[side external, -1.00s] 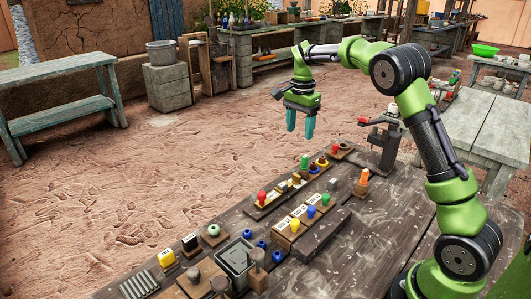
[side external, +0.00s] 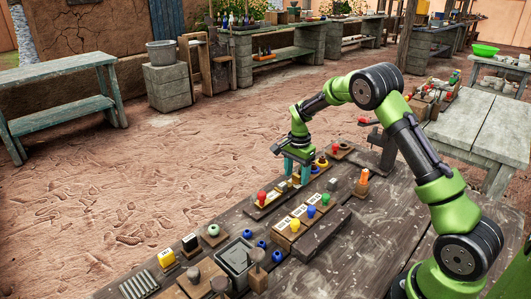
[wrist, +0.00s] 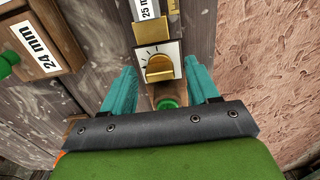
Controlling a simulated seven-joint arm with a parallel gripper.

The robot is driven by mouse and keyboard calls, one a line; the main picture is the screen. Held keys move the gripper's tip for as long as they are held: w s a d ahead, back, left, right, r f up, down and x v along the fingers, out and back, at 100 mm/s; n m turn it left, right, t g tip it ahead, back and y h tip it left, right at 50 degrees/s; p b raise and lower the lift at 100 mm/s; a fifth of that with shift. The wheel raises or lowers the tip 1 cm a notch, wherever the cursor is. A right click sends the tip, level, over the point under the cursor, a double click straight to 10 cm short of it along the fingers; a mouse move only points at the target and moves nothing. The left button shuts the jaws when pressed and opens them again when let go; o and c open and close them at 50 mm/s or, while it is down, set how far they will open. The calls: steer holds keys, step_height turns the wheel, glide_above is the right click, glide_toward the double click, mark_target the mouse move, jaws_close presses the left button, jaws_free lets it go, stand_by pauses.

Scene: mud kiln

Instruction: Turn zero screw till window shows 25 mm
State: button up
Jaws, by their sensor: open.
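In the wrist view a brass screw knob (wrist: 160,68) sits on a white plate with black tick marks. Just above it a brass-edged piece (wrist: 147,30) holds a white strip (wrist: 148,8) whose visible text begins "25 m"; the rest is cut off by the frame's top. My gripper (wrist: 160,74) is open, with one teal finger on each side of the knob's plate; whether a finger touches it I cannot tell. In the side external view my gripper (side external: 295,180) points down at the row of small knobbed devices.
A green knob (wrist: 168,104) lies between my fingers, close to the gripper body. A wooden block marked "24 mm" (wrist: 38,36) is at left. In the side view, red (side external: 262,198), yellow (side external: 295,225) and blue (side external: 311,211) knobs stand nearby. A grey tray (side external: 236,262) is nearer the camera.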

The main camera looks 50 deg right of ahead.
steer(key=c, duration=1)
steer(key=shift+c, duration=0.2)
steer(key=shift+n, duration=2.9)
steer(key=o, duration=1)
steer(key=shift+o, duration=0.2)
